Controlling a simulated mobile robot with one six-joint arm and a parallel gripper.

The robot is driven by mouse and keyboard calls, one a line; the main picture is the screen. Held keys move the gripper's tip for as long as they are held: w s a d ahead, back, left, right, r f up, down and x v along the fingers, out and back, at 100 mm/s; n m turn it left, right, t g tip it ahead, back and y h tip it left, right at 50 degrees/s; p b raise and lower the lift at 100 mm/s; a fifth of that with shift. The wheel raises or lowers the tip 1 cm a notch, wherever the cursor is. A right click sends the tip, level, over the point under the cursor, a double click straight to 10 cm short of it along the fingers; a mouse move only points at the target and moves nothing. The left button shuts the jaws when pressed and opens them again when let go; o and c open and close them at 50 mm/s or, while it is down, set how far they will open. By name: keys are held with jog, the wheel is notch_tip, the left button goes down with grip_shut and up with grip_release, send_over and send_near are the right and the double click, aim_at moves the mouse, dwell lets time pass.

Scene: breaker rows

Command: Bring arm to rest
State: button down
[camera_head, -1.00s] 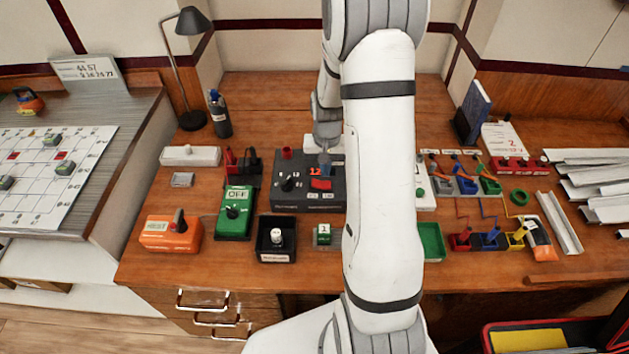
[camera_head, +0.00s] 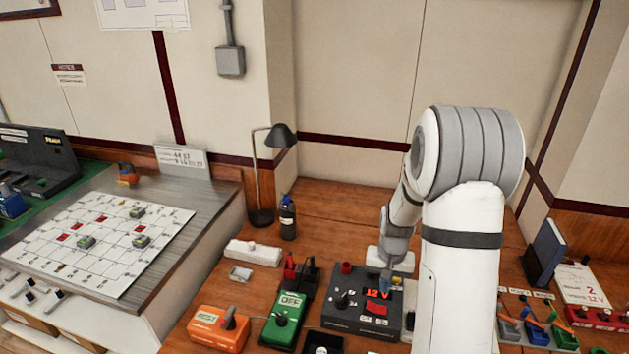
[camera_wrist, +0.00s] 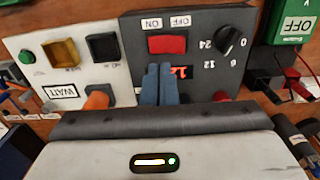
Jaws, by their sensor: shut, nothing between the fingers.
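My arm rises in front of the wooden desk in the head view and bends down at the elbow. My gripper (camera_head: 386,283) is over the dark power supply box (camera_head: 345,310), close to its red switch and lit display. In the wrist view my blue-grey fingers (camera_wrist: 159,84) are shut together and empty, in front of the box's panel (camera_wrist: 205,62). The red switch (camera_wrist: 167,44) and black dial (camera_wrist: 231,42) show there. Whether the fingertips touch the panel cannot be told.
A green OFF box (camera_head: 284,318) and an orange box (camera_head: 217,330) stand on the desk to the left. A bottle (camera_head: 287,218) and a lamp (camera_head: 281,136) stand behind. A white WATT panel (camera_wrist: 62,75) adjoins the dark box.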

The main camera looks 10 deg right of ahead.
jog(key=s+a+r+n+t, duration=0.1)
jog(key=s+a+r, duration=0.25)
jog(key=r, duration=0.35)
jog(key=s+a+r+n+t, duration=0.1)
jog(key=s+a+r, duration=0.25)
jog(key=r, duration=0.35)
jog(key=s+a+r+n, duration=0.1)
jog(key=s+a+r, duration=0.1)
jog(key=s, duration=0.4)
jog(key=s+a+r+n+t, duration=0.1)
jog(key=s+a+r, duration=0.1)
jog(key=s+r, duration=0.3)
jog(key=shift+s+n, duration=0.3)
jog(key=shift+s, duration=0.9)
